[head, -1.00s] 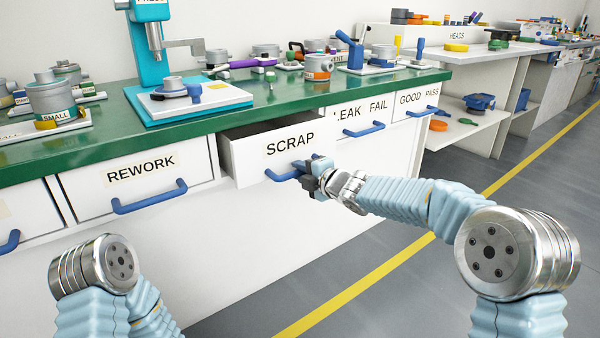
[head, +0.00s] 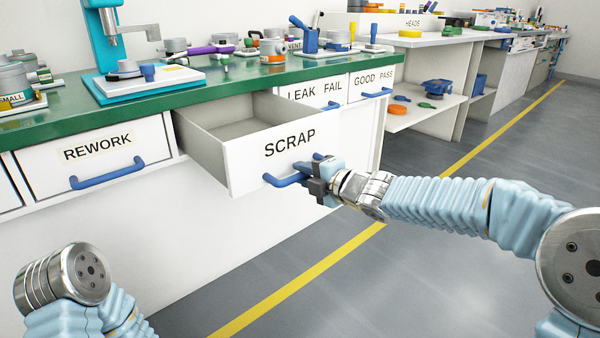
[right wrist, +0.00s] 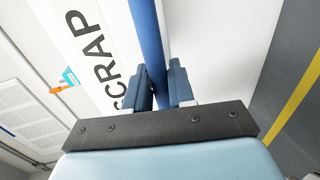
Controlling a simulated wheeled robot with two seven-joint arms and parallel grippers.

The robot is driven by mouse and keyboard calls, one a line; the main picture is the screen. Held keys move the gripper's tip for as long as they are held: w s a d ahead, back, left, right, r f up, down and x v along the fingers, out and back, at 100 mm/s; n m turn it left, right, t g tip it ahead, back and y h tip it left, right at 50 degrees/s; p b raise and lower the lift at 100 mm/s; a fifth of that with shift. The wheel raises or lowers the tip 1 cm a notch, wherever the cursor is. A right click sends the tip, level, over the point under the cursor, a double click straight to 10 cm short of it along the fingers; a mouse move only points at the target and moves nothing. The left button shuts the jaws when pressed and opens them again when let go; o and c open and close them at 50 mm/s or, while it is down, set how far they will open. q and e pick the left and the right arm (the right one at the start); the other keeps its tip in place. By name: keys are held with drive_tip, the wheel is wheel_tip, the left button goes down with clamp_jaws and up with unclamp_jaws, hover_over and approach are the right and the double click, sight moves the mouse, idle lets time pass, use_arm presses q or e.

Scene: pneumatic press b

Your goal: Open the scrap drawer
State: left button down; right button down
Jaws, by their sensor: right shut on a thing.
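The scrap drawer (head: 241,166) stands pulled out from under the green bench top. Its front is white with a SCRAP label, and its grey inside shows empty where I can see it. My right gripper (head: 316,176) is shut on the drawer's blue handle (head: 284,181) at its right part. In the right wrist view, the blue handle (right wrist: 149,45) runs between the two fingers of the gripper (right wrist: 160,88), beside the SCRAP lettering. My left gripper is out of view; only part of my left arm shows at the lower left.
The REWORK drawer (head: 96,160) is shut at the left. The LEAK FAIL drawer (head: 313,97) and GOOD PASS drawer (head: 372,84) are shut at the right. The green bench top (head: 60,122) holds a press and fixtures. The grey floor (head: 420,270) in front is clear.

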drive_tip(key=c, duration=1.1)
unclamp_jaws()
drive_tip(key=p+v, duration=0.3)
drive_tip(key=v, duration=1.1)
drive_tip(key=shift+w+f, duration=0.1)
